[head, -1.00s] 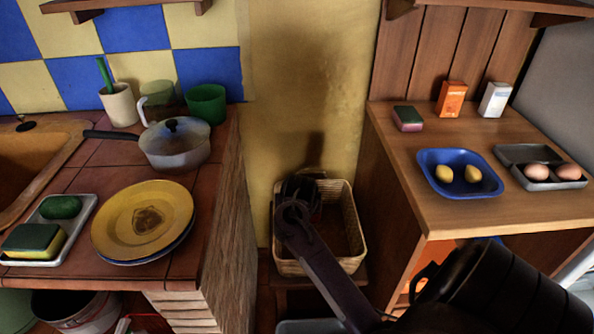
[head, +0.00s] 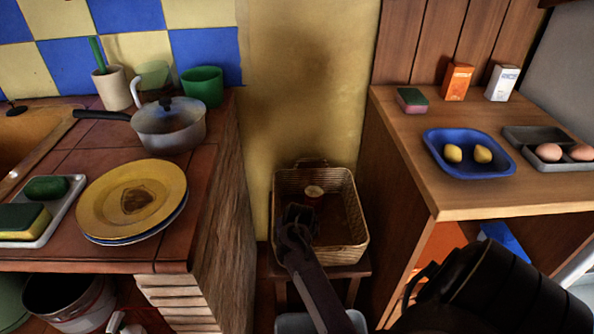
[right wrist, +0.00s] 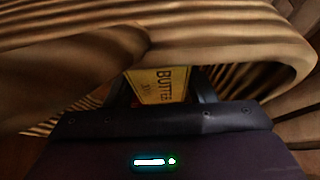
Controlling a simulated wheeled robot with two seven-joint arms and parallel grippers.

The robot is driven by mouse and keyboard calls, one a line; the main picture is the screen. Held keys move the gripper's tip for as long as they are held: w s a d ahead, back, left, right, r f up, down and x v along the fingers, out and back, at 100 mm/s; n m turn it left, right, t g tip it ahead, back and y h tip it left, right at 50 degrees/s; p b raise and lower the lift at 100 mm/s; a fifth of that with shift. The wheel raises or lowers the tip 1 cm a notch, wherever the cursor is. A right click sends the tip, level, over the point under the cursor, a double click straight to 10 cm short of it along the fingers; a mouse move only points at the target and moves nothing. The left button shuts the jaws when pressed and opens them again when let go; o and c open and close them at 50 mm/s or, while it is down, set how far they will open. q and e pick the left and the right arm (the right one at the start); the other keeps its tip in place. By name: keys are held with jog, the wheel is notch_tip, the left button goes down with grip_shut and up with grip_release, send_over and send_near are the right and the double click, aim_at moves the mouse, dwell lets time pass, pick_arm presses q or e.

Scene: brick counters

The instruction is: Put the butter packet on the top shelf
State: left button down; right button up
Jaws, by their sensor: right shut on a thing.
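The butter packet (right wrist: 150,84) is yellow with dark lettering and shows between my right gripper's fingers (right wrist: 165,88) in the right wrist view. That gripper is shut on it. In the head view my right gripper (head: 299,214) is low over the left part of the wicker basket (head: 345,255), and it hides the packet there. Wicker strands fill much of the wrist view close by. The top shelf is almost wholly out of view; only a dark bit shows at the upper right corner. My left gripper is not in view.
The basket sits on a small stool (head: 352,270) between two counters. The left counter holds a pan (head: 170,128) and plates (head: 130,200); the right holds a blue tray (head: 468,172) and two boxes.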

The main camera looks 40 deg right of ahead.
notch_tip(320, 180, down, 2)
jog(key=shift+f, duration=0.4)
jog(key=shift+f, duration=0.2)
jog(key=o, duration=1.1)
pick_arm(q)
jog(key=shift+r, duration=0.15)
